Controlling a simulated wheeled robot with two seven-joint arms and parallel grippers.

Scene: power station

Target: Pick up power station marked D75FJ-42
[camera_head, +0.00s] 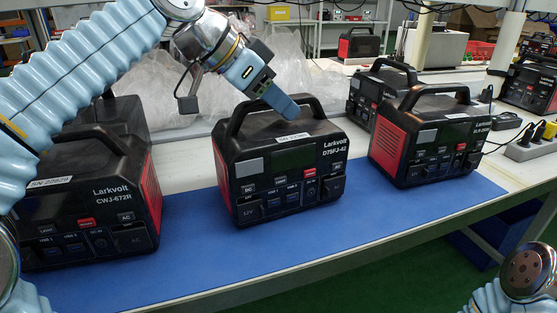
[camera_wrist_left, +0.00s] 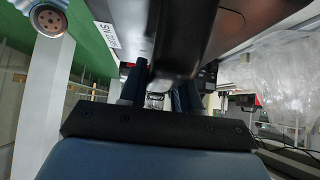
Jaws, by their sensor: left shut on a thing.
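The power station marked D75FJ-42 (camera_head: 285,175) is a black box with red sides and a top handle. It stands upright in the middle of the blue mat (camera_head: 290,245) in the head view. My left gripper (camera_head: 283,107) reaches down from the upper left and is shut on its handle. In the left wrist view, the dark handle (camera_wrist_left: 180,40) runs between the fingers, and a white label (camera_wrist_left: 106,40) shows on the casing. The handle hides part of the fingertips. My right arm's end shows at the lower right of the head view, but its jaws are not visible.
A power station marked CWJ-672R (camera_head: 90,200) stands close on the left, partly behind my left arm. Another power station (camera_head: 428,140) stands on the right of the mat. Clear plastic bags (camera_head: 330,90) lie behind. A power strip (camera_head: 530,142) is at the right. The mat's front strip is bare.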

